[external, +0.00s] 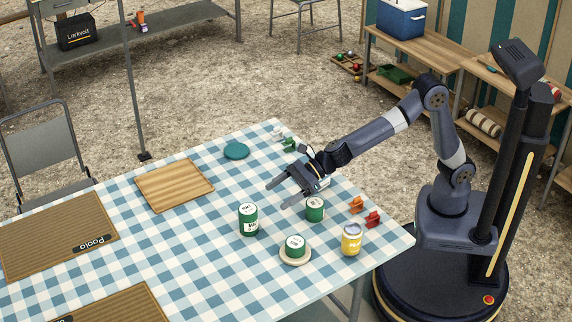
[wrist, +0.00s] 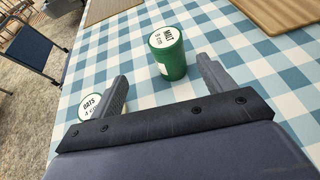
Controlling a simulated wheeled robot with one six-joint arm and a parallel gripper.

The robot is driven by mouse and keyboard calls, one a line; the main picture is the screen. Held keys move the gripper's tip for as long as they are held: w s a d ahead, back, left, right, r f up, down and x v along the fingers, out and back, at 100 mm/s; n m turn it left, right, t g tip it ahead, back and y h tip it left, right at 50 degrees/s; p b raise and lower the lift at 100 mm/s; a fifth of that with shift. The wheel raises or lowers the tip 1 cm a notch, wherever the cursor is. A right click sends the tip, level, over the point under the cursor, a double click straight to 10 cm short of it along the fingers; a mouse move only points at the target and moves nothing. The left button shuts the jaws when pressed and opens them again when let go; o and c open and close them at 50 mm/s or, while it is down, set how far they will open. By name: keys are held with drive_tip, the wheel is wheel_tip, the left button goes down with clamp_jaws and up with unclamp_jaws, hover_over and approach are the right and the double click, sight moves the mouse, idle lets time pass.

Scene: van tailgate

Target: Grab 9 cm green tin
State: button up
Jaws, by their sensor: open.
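A tall green tin (external: 248,221) with a white label stands upright on the checked cloth, left of my gripper (external: 278,195). In the wrist view this tin (wrist: 172,62) stands beyond the fingertips, between their lines; its lid reads MALT with what looks like 9 cm. My open, empty gripper (wrist: 163,72) does not appear to touch it. A shorter green tin (external: 315,210) stands below my gripper in the external view. A third green tin (external: 296,246) stands on a pale saucer (external: 296,261). A lid marked OATS (wrist: 90,106) shows beside the left finger, partly hidden.
A yellow tin (external: 351,239) and orange and red clips (external: 372,219) are near the table's right edge. A teal disc (external: 236,151), a wooden board (external: 174,185) and brown mats (external: 58,240) lie farther off. Cloth around the tall tin is clear.

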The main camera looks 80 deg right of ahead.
sight(255, 206)
drive_tip(key=x, duration=0.4)
drive_tip(key=d+p+x, duration=0.1)
drive_tip(key=x, duration=0.1)
drive_tip(key=shift+w+a+f, duration=0.1)
drive_tip(key=shift+w+f, duration=0.25)
drive_tip(key=w+a+p, duration=0.2)
drive_tip(key=w, duration=0.1)
drive_tip(key=shift+a+f+p, duration=0.2)
drive_tip(key=shift+p, duration=0.1)
drive_tip(key=shift+x, duration=0.8)
drive_tip(key=shift+f, duration=0.1)
drive_tip(key=c, duration=1.1)
drive_tip(key=shift+c, duration=0.2)
